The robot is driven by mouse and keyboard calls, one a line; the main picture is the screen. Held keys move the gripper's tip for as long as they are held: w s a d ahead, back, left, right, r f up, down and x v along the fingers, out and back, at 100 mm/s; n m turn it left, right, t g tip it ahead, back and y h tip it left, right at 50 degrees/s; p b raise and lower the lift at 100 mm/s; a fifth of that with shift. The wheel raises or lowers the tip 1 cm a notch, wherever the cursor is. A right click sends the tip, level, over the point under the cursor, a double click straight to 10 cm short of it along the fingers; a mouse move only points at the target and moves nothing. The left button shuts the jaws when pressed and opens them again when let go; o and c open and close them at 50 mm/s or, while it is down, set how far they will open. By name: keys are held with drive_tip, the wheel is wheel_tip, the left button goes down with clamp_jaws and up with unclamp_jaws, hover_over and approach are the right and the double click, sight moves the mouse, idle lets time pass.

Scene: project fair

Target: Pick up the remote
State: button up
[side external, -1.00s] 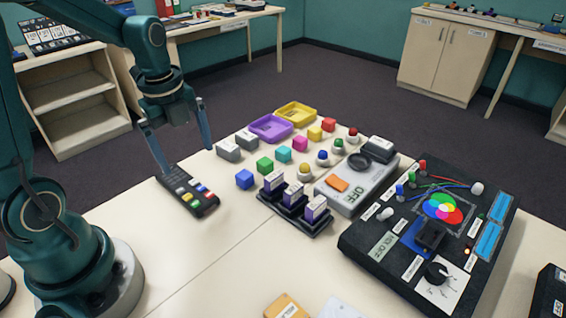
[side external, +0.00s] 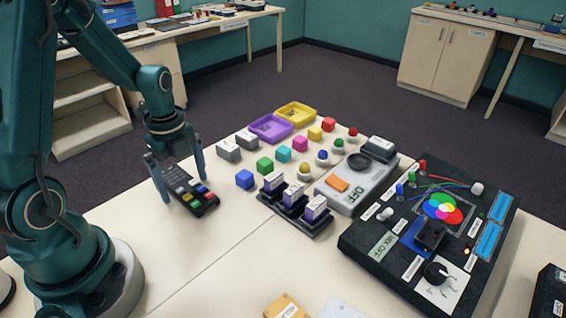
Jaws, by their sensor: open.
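The remote (side external: 190,190) is a black handset with several coloured buttons at its near end. It lies on the pale table at the left of the work area. My gripper (side external: 184,197) points down over the remote with its jaws open. One finger is on the left side of the remote and the other is on its right side. The far part of the remote is partly hidden beneath my gripper. I cannot tell whether either finger touches it.
Coloured cubes, such as the blue cube (side external: 244,179), stand right of the remote. Beyond them are purple (side external: 253,133) and yellow trays (side external: 279,117). A black stand (side external: 318,226) and a grey switch box (side external: 388,184) lie further right. The table in front of the remote is clear.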

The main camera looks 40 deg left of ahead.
drive_tip(key=c, duration=1.5)
drive_tip(key=shift+r, duration=0.1)
